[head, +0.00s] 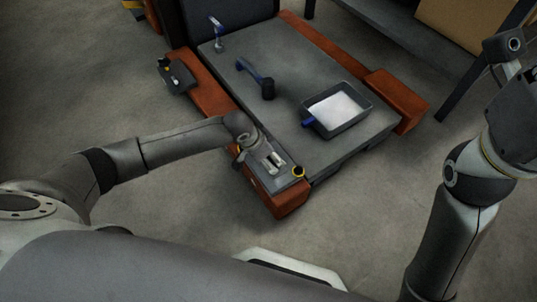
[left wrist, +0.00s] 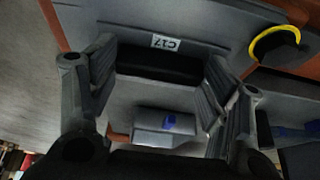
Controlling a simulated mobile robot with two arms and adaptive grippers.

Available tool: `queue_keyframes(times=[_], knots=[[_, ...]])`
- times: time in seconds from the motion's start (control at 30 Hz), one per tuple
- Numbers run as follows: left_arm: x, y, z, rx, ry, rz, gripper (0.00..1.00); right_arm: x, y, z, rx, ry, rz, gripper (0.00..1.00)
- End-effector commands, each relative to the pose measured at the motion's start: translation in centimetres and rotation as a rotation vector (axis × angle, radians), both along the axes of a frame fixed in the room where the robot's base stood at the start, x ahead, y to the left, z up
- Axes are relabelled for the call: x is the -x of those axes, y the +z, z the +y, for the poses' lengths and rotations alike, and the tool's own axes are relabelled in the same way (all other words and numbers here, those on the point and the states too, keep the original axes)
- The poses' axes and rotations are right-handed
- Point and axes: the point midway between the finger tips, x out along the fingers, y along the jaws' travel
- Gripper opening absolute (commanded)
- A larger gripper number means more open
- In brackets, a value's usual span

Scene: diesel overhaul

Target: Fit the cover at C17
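The label C17 (left wrist: 166,42) shows in the left wrist view on a grey surface, with a dark, slot-like area (left wrist: 160,68) just below it. My left gripper (left wrist: 163,88) is over this spot with its fingers wide apart on either side. Between the fingers lies a pale grey block (left wrist: 150,121) with a blue mark; I cannot tell whether it is the cover. In the head view my left gripper (head: 270,162) is low over the grey plate at the near corner of the orange-edged platform. My right arm is at the right; its gripper is not visible.
A dark tray (head: 352,124) with white contents stands on the grey platform (head: 300,75). A blue-handled tool (head: 262,82) and a small upright tool (head: 217,35) are farther back. A yellow-rimmed round part (head: 298,172) sits right beside my left gripper.

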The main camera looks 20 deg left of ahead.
Motion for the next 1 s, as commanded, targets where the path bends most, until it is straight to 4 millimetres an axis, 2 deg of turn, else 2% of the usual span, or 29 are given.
queue_keyframes(times=[0.03,0.2,0.63,0.77,1.0], knots=[[-0.1,0.2,0.0,0.002,0.0,-0.004,0.76,0.0,0.0,0.0,0.0,0.0,-0.001,0.4],[-0.1,0.1,0.0,0.001,0.0,-0.002,0.96,0.0,0.0,0.0,0.0,0.0,-0.001,0.4],[0.1,0.3,0.2,-0.002,0.0,0.001,0.96,0.1,0.1,-0.1,-0.002,-0.001,-0.003,0.4],[0.5,1.6,0.5,0.001,0.0,-0.001,0.96,0.0,0.1,0.0,-0.002,-0.001,-0.002,0.4],[1.9,6.0,1.6,0.0,0.001,-0.004,0.96,0.0,0.0,0.0,-0.001,0.0,-0.001,0.4]])
